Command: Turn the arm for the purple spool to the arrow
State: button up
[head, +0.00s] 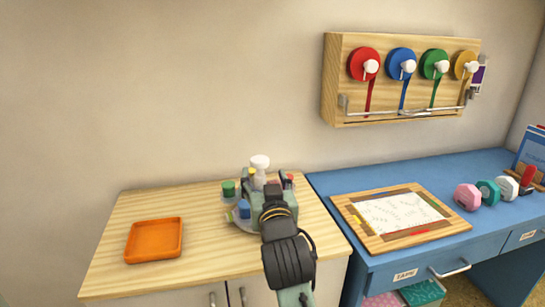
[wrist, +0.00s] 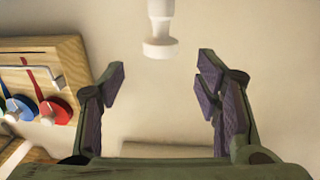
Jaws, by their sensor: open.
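A small purple patch (head: 480,75) shows at the right end of the wooden wall rack (head: 400,42). The rack carries red (head: 361,58), blue (head: 399,58), green (head: 431,60) and yellow (head: 461,60) spools with white hubs and hanging strips. A thin metal bar (head: 420,113) with arms runs below them. I cannot make out an arrow. My gripper (wrist: 158,85) is open and empty, fingers apart. In the head view my arm hides it and part of a round holder. The holder's white knob (head: 260,162) shows above; the wrist view has a white knob (wrist: 160,40) beyond the fingertips.
The holder, with green-capped (head: 228,188) and blue (head: 244,209) bottles, stands on the light wooden cabinet (head: 200,275). An orange tray (head: 154,240) lies left. On the blue desk (head: 330,182) are a wood-framed board (head: 400,215) and several tape dispensers (head: 467,196). The wall left of the rack is clear.

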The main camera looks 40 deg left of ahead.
aim_at(261, 165)
jog(key=p+x, duration=0.2)
jog(key=x, duration=0.7)
jog(key=shift+a, duration=0.1)
jog(key=shift+c, duration=0.2)
grip_shut()
dwell(0.3)
